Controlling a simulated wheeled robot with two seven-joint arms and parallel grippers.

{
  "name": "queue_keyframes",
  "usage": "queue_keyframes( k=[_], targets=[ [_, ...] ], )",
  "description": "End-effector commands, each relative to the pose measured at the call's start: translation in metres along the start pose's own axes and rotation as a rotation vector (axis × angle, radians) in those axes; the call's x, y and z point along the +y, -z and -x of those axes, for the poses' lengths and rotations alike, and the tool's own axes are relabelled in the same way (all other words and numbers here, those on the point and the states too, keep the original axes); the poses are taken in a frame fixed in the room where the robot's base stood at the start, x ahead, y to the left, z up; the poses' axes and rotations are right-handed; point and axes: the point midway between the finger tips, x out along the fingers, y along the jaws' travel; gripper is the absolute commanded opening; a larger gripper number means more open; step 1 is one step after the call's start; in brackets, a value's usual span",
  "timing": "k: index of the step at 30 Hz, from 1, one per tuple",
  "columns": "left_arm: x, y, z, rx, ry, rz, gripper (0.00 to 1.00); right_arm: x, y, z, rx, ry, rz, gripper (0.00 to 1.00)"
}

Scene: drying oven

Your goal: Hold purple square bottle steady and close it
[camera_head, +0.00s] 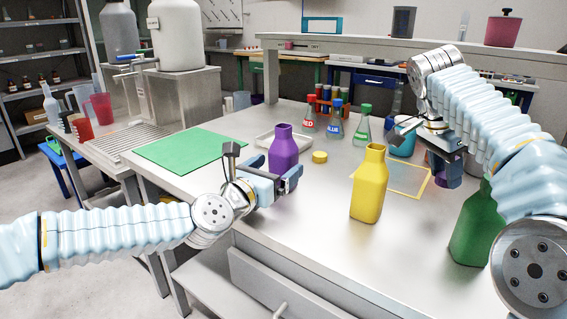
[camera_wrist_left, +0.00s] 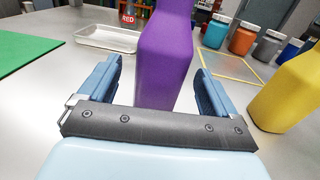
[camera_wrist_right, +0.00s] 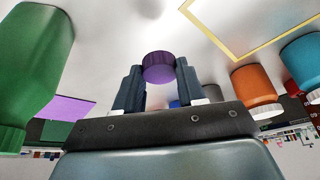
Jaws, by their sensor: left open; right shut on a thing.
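The purple square bottle (camera_head: 284,150) stands upright and uncapped on the metal table. My left gripper (camera_head: 290,180) is open, its fingers on either side of the bottle's lower body; the left wrist view shows the bottle (camera_wrist_left: 165,60) between the fingers with gaps on both sides. My right gripper (camera_wrist_right: 158,80) is shut on a purple cap (camera_wrist_right: 158,66), held between its fingertips. In the head view the right gripper is above the right part of the table, well apart from the bottle, and the cap shows there only in part.
A yellow bottle (camera_head: 369,190) stands uncapped between the arms, and a green bottle (camera_head: 472,228) stands at the right. A yellow cap (camera_head: 320,157), a tray (camera_head: 268,139), labelled flasks (camera_head: 335,127) and a yellow outlined square (camera_head: 424,190) lie around. A green mat (camera_head: 188,150) is left.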

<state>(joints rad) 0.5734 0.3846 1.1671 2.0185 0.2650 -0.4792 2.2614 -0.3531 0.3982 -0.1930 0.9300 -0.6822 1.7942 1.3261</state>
Motion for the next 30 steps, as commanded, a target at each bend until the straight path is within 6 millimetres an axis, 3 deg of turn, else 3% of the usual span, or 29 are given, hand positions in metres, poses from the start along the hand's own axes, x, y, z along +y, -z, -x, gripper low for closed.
queue_keyframes(
  k=[4,13,25,30],
  targets=[
    [-0.001,-0.002,-0.007,0.000,0.003,0.002,0.92,0.000,0.002,0.004,0.000,0.000,0.000,0.12],
    [-0.002,0.000,-0.048,-0.001,0.003,0.002,0.92,0.000,0.008,0.020,0.000,0.000,0.000,0.12],
    [-0.001,0.002,-0.052,-0.001,0.001,0.000,0.92,0.000,0.008,0.019,0.000,0.000,0.000,0.12],
    [-0.001,0.002,-0.052,-0.001,0.001,0.000,0.67,0.000,0.008,0.019,0.000,0.000,0.000,0.12]
  ],
)
